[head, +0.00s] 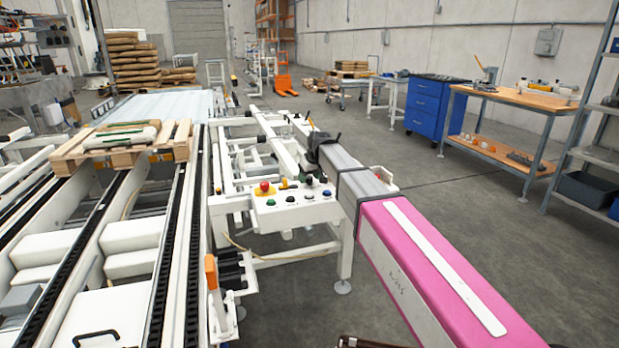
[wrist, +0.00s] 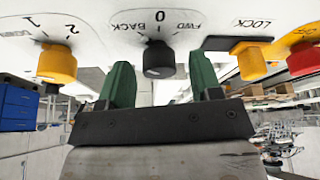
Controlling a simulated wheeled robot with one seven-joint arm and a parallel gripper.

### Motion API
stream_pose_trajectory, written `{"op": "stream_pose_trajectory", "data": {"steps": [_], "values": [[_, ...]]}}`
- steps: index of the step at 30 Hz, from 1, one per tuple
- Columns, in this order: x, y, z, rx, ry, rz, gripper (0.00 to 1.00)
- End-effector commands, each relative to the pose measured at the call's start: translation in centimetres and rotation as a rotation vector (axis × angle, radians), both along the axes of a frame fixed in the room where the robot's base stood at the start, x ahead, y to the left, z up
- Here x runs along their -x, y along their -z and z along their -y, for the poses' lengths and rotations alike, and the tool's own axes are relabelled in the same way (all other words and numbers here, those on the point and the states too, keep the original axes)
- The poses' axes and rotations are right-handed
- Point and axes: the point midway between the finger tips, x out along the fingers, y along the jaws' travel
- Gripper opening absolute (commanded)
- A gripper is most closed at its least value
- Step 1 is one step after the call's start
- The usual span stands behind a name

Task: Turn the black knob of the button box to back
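The black knob (wrist: 158,58) is on the white button box panel, with the marks BACK, 0 and FWD around it; its pointer direction is not clear. In the head view the black knob (head: 309,180) is on the button box (head: 293,216). My gripper (wrist: 163,82) is open, with one green finger on each side of the knob in the wrist view. The fingertips appear apart from the knob; how deep they reach is hard to tell. In the head view my arm comes from the lower right, and the fingers cannot be made out.
In the wrist view, a yellow knob (wrist: 57,63) marked 1 and 2 is left of the fingers. A yellow LOCK knob (wrist: 250,60) and a red button (wrist: 304,58) are right. Conveyors with a pallet (head: 120,150) lie left of the box in the head view.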

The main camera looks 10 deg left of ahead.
Motion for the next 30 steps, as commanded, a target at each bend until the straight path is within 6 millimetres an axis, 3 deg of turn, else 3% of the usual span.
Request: {"op": "stream_pose_trajectory", "data": {"steps": [8,21,30], "values": [[0.2,-0.7,0.2,-0.001,0.001,0.000,0.59],[2.2,-7.4,2.2,0.000,0.000,0.001,0.59],[2.9,-9.8,2.9,0.000,0.000,0.000,0.59]]}}
